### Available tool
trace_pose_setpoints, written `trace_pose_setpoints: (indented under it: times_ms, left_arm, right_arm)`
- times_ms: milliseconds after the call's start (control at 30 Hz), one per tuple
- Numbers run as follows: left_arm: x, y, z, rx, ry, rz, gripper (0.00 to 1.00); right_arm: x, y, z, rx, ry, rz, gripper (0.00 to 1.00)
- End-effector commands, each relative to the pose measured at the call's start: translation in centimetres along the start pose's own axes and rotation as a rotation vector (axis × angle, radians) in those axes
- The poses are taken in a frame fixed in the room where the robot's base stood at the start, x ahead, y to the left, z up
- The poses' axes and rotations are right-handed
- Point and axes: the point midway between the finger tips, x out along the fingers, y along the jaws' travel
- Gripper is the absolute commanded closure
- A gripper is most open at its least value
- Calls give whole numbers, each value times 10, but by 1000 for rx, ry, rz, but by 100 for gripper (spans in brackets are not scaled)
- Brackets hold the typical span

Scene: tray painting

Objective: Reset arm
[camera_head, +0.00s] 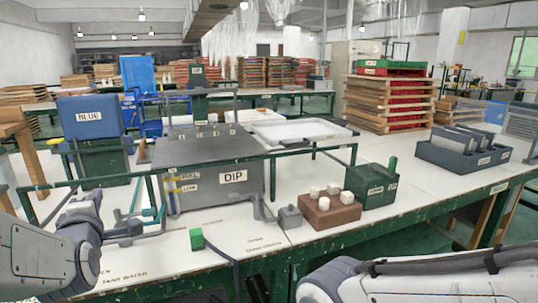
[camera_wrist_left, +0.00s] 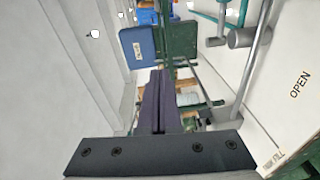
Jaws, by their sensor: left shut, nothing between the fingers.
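My left arm comes in from the lower left of the head view.
A green block (camera_head: 196,239) is on the table (camera_head: 300,245) in front of the tank. To its right are a brown block with white cubes (camera_head: 330,214) and a dark green box (camera_head: 370,187). A green rail (camera_head: 110,182) runs behind the gripper. The BLUE box (camera_head: 90,117) stands behind.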

Motion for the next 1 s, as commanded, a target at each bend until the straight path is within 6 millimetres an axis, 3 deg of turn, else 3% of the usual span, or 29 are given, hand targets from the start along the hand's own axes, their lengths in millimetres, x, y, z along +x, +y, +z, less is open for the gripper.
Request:
trace_pose_setpoints:
  times_ms: [167, 367, 567, 667, 700, 800, 1000]
  left_arm:
    - [-4, -15, 29, 88, -77, -74, 100]
    - [-19, -42, 78, 253, -224, -191, 100]
    - [-60, -83, 143, 530, -480, -330, 100]
    - [-104, -112, 182, 754, -694, -401, 100]
    - [-127, -124, 196, 865, -799, -424, 100]
    - [-186, -152, 216, 1124, -1062, -457, 100]
    - [-280, -183, 213, 1545, -1499, -430, 100]
  right_arm:
    - [0, 0, 0, 0, 0, 0, 28]
    - [0, 0, 0, 0, 0, 0, 28]
    - [0, 0, 0, 0, 0, 0, 28]
    - [0, 0, 0, 0, 0, 0, 28]
    - [0, 0, 0, 0, 0, 0, 28]
    - [0, 0, 0, 0, 0, 0, 28]
    - [0, 0, 0, 0, 0, 0, 28]
